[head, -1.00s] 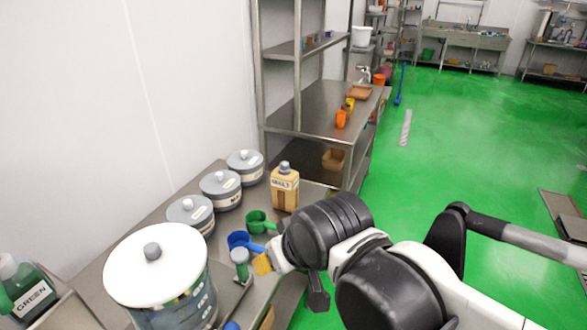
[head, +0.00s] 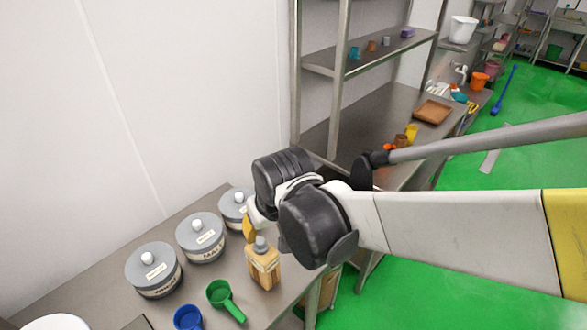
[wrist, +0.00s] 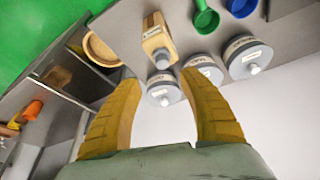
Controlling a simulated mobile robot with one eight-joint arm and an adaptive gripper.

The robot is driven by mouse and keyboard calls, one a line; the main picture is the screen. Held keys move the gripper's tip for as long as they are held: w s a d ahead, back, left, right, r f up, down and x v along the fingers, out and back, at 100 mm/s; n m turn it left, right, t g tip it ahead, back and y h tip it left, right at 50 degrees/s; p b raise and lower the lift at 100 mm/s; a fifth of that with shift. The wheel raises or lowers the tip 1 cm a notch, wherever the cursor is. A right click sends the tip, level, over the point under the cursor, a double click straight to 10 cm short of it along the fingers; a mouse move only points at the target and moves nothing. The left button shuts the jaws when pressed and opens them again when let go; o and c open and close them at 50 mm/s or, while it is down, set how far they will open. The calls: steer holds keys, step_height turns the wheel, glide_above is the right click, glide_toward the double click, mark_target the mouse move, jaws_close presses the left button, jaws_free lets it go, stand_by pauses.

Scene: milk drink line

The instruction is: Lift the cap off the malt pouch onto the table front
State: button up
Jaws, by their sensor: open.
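The malt pouch (head: 263,270) is a tan, upright container on the steel table (head: 205,277), with a grey cap (head: 261,245) on its top. My gripper (head: 249,228) shows only partly in the head view, by one yellow finger just above and left of the cap; the arm hides the rest. In the wrist view, the gripper (wrist: 160,78) is open, its two yellow fingers wide apart with nothing between them. The pouch (wrist: 157,38) and its cap (wrist: 162,61) lie ahead of the fingertips gap, apart from both fingers.
Several lidded grey pots (head: 154,270) stand in a row behind and left of the pouch. A green scoop (head: 222,296) and a blue scoop (head: 188,318) lie in front of them. A steel shelf rack (head: 338,90) stands beyond. Some table near the pouch is bare.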

mark_target(260, 240)
steer(key=x, duration=0.3)
steer(key=b+x, duration=0.1)
steer(key=shift+s+a+f, duration=0.15)
steer(key=shift+a, duration=0.2)
steer(key=b+x, duration=0.2)
steer(key=x, duration=0.3)
steer(key=shift+w+f, duration=0.2)
steer(key=shift+w, duration=0.05)
steer(key=c, duration=0.9)
